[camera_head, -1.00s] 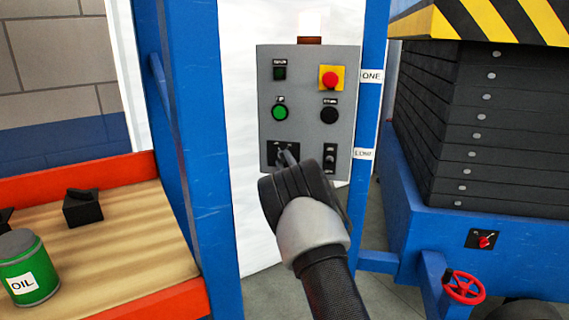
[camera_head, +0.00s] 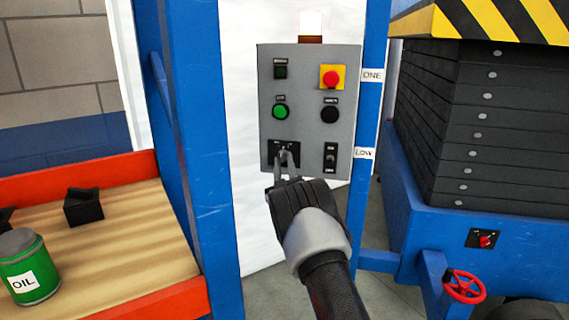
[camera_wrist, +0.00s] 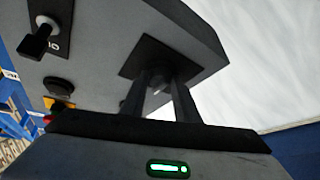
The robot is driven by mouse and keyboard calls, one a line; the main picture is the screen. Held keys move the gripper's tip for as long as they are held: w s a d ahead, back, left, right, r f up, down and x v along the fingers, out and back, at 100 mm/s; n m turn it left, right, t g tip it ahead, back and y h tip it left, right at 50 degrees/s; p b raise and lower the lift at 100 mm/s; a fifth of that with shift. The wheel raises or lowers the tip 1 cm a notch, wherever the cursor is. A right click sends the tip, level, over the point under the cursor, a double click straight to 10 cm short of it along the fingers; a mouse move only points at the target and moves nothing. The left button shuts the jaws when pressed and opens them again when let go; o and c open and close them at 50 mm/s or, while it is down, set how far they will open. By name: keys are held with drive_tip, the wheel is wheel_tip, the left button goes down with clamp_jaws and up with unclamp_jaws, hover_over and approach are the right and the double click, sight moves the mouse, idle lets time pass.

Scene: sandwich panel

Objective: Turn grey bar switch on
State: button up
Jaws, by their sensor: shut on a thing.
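The grey control panel (camera_head: 304,130) hangs on a blue frame. The grey bar switch (camera_wrist: 159,86) sits on a black plate (camera_wrist: 160,56) at the panel's lower left in the head view. My gripper (camera_head: 285,161) reaches it from below, with both fingers against that plate. In the wrist view the gripper (camera_wrist: 160,92) is shut on the switch, one finger on each side. The fingers hide much of the switch, and its exact angle is hard to read.
A toggle switch (camera_head: 330,158) is just right of my fingers. Above are a green button (camera_head: 280,112), a black knob (camera_head: 329,114) and a red emergency stop (camera_head: 331,78). Blue posts flank the panel. A bench with an oil can (camera_head: 28,268) stands left.

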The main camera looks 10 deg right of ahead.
drive_tip(key=m+h, duration=0.2)
drive_tip(key=m, duration=0.1)
drive_tip(key=m+h, duration=0.2)
drive_tip(key=m, duration=0.1)
drive_tip(key=m+h, duration=0.2)
drive_tip(key=m, duration=0.1)
drive_tip(key=shift+w+a+f, duration=0.15)
drive_tip(key=shift+a+f, duration=0.05)
drive_tip(key=shift+a, duration=0.2)
drive_tip(key=shift+m+h, duration=0.3)
drive_tip(key=shift+m, duration=0.2)
drive_tip(key=o, duration=1)
drive_tip(key=shift+o, duration=0.2)
drive_tip(key=p+v, duration=0.2)
drive_tip(key=v, duration=1.5)
drive_tip(key=shift+s+a+p, duration=0.2)
drive_tip(key=shift+s+p, duration=0.1)
drive_tip(key=shift+p, duration=0.05)
drive_tip(key=shift+r, duration=0.15)
